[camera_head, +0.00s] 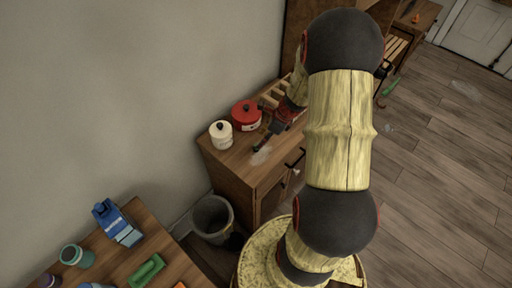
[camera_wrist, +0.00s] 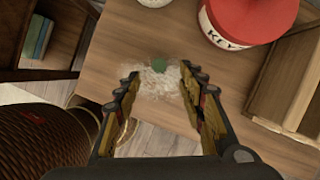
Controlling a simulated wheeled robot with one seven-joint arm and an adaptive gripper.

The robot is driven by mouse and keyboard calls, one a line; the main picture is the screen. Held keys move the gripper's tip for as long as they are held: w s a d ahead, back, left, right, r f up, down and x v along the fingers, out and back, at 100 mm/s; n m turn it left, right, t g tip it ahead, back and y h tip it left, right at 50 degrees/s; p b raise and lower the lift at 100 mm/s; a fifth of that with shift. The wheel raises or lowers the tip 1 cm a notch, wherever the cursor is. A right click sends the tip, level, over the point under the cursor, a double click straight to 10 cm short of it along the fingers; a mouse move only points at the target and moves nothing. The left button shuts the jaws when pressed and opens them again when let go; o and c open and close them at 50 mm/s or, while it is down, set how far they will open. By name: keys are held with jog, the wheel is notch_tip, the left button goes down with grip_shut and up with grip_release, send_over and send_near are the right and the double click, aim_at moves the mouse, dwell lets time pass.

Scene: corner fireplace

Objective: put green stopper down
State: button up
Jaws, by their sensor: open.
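The green stopper (camera_wrist: 158,65) shows in the wrist view as a small round green piece at the upper end of a clear, whitish see-through thing (camera_wrist: 160,84). Both are over the wooden cabinet top (camera_wrist: 120,45), close to its edge. My gripper (camera_wrist: 160,78) is open, with one finger on each side of the see-through thing and gaps on both sides. I cannot tell whether the stopper rests in it or beside it. In the head view my gripper (camera_head: 268,136) is above the cabinet top (camera_head: 230,158), and a clear patch (camera_head: 261,155) shows near the edge; the stopper cannot be made out.
A red canister (camera_head: 246,115) and a white canister (camera_head: 221,135) stand behind my gripper. A wooden rack (camera_head: 275,93) is farther along. A grey bin (camera_head: 213,218) stands on the floor. A table (camera_head: 150,225) at lower left holds a blue carton (camera_head: 118,223) and several other things.

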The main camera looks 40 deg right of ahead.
aim_at(256, 144)
jog(key=b+x, duration=0.3)
jog(key=x, duration=0.4)
jog(key=shift+w+a, duration=0.1)
jog(key=shift+a, duration=0.05)
jog(key=shift+r, duration=0.1)
jog(key=shift+c, duration=0.5)
jog(key=c, duration=0.9)
jog(key=shift+r, duration=0.1)
